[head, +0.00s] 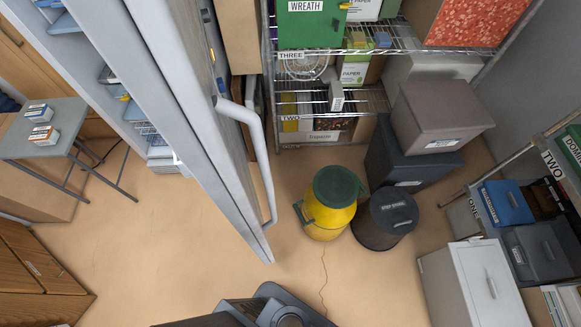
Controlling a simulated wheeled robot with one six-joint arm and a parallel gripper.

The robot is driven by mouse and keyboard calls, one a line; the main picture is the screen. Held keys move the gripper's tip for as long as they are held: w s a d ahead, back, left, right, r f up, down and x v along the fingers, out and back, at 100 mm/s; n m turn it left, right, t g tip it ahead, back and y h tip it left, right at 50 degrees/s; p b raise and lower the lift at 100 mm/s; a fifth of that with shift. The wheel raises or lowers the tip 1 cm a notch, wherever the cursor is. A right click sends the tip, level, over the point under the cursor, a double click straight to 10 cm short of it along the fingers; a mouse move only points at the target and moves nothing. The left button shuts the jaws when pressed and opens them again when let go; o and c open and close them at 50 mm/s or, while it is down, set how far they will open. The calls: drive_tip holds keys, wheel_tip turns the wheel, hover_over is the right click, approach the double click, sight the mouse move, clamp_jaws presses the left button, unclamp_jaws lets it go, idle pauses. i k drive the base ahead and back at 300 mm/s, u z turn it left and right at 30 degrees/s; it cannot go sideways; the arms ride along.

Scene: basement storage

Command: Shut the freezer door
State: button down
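The freezer door (192,100) is a tall grey panel that stands open, swung out into the room. Its long pale handle (258,140) is on the right face of the door. To the left of the door, part of the open freezer interior shows, with pale blue shelves (138,112) and a few small items on them. The door hides much of the freezer. My gripper is not in view; only dark parts of my own body show at the bottom edge.
A yellow bin with a green lid (325,208) and a dark round bin (383,222) stand right of the door. A small table (40,143) with two small boxes is at left. A white cabinet (470,285) is at lower right. Floor below the door is clear.

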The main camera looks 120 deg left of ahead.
sight(161, 52)
drive_tip(key=i, duration=0.3)
drive_tip(key=u, duration=2.1)
drive_tip(key=i, duration=1.45)
drive_tip(key=u, duration=3.6)
